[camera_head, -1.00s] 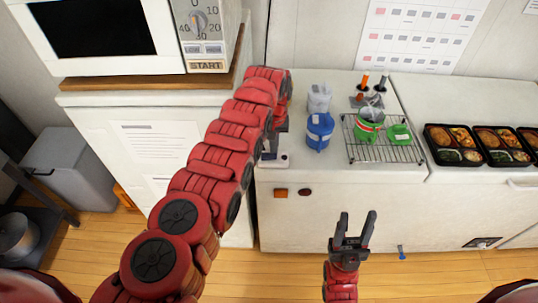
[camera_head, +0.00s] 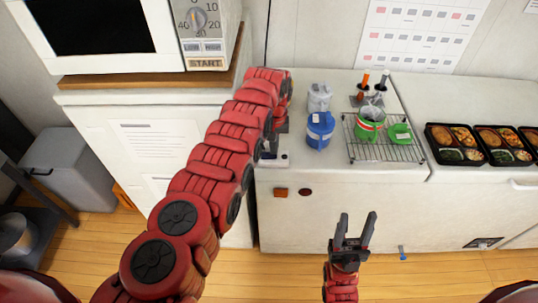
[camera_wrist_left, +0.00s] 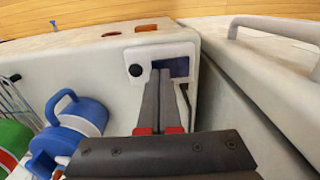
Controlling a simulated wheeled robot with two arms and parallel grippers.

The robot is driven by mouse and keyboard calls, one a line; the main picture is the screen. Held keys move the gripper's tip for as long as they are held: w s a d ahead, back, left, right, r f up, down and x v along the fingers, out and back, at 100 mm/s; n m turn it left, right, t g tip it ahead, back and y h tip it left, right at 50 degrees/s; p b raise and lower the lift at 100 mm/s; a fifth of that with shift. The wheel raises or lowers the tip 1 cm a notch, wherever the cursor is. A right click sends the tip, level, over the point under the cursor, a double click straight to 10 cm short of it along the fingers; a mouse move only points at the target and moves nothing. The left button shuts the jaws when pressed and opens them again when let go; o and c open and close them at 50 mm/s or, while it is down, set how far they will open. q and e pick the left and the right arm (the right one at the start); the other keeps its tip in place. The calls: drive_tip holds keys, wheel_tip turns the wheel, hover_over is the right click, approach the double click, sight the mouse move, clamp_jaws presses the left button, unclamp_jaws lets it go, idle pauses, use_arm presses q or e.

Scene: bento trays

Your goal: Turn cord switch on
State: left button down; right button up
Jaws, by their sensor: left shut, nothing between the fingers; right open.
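A small white device with a dark blue panel and a black round button (camera_wrist_left: 136,70) sits on the counter's left end; a black cord (camera_wrist_left: 187,105) runs beside it. I take it to be the cord switch; whether it is on I cannot tell. In the head view, part of the white device (camera_head: 275,161) shows beside my left arm. My left gripper (camera_wrist_left: 160,72) is shut and empty, its tips over the device between button and panel; contact is unclear. My right gripper (camera_head: 355,218) is open and empty in front of the counter, far from the device.
A blue container (camera_head: 320,131) stands right of the device. Behind it is a grey-white jug (camera_head: 319,97). A wire rack (camera_head: 398,153) holds green items. Bento trays (camera_head: 457,157) stand further right. A white cabinet (camera_head: 110,120) adjoins on the left.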

use_arm(q)
drive_tip(key=shift+f+b, duration=0.45)
drive_tip(key=shift+f, duration=0.05)
wheel_tip(320, 180, up, 5)
drive_tip(key=p, duration=0.5)
drive_tip(key=shift+r, duration=0.15)
drive_tip(key=shift+r+p, duration=0.5)
drive_tip(key=shift+r, duration=0.45)
drive_tip(key=shift+f, duration=0.1)
